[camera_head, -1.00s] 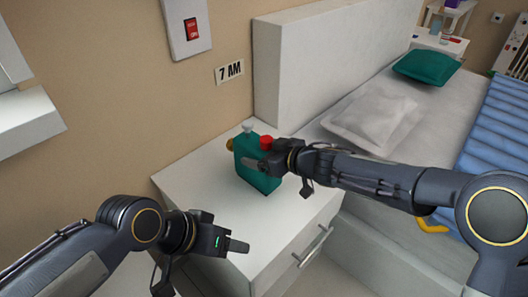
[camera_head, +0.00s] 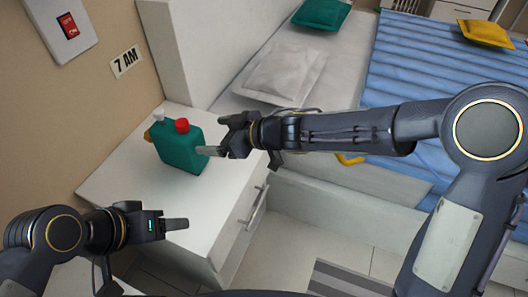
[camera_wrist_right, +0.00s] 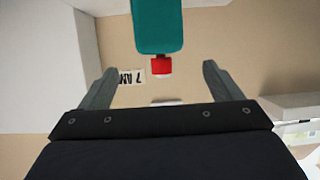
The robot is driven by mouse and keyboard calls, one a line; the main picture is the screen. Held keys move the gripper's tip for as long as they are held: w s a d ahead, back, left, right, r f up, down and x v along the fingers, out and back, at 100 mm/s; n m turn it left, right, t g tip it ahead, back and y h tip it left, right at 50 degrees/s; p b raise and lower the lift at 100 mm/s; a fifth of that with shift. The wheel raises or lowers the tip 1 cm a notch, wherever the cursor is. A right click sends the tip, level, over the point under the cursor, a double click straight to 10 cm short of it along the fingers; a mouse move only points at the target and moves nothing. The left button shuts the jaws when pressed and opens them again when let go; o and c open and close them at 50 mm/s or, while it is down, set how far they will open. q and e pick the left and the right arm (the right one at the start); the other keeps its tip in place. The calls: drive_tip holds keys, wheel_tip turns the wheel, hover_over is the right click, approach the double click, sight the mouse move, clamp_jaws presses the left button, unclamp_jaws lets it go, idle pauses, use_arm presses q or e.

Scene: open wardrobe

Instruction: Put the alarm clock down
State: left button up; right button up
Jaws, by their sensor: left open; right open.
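The alarm clock (camera_head: 180,147) is a teal block with a red knob and a white knob on top. It stands upright on the white nightstand (camera_head: 118,190) in the head view. In the right wrist view the clock (camera_wrist_right: 158,28) appears upside down at the top, ahead of the fingers. My right gripper (camera_head: 212,137) is open and empty, just right of the clock and apart from it. Its two spread fingers show in the right wrist view (camera_wrist_right: 155,88). My left gripper (camera_head: 180,224) is over the front part of the nightstand, with nothing in it.
A "7 AM" sign (camera_head: 126,61) and a red switch (camera_head: 68,27) are on the wall behind. The bed (camera_head: 385,70) with pillows is to the right. The nightstand drawer has a handle (camera_head: 254,207). The floor in front is clear.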

drive_tip(key=w+d+r+m+t+h, duration=0.2)
drive_tip(key=d+r+m+t+h, duration=0.15)
drive_tip(key=d, duration=0.75)
drive_tip(key=w+d+r+m+t+h, duration=0.1)
drive_tip(key=d+r+m+t+h, duration=0.2)
drive_tip(key=d, duration=0.7)
drive_tip(key=s+d+f+m+g+h, duration=0.15)
drive_tip(key=s+d+m+h, duration=0.45)
drive_tip(key=d, duration=0.6)
drive_tip(key=s+f+m+g+y, duration=0.1)
drive_tip(key=s+f+g, duration=0.1)
drive_tip(key=s, duration=0.8)
drive_tip(key=s+d+f+m+g+y, duration=0.1)
drive_tip(key=s+f, duration=0.3)
drive_tip(key=s, duration=0.6)
drive_tip(key=shift+s+d+m+g+y, duration=0.2)
drive_tip(key=shift+m+g+y, duration=0.2)
drive_tip(key=shift+m+y, duration=0.3)
wheel_tip(320, 180, up, 25)
drive_tip(key=p, duration=2.4)
drive_tip(key=shift+f+p, duration=0.15)
drive_tip(key=shift+p, duration=0.15)
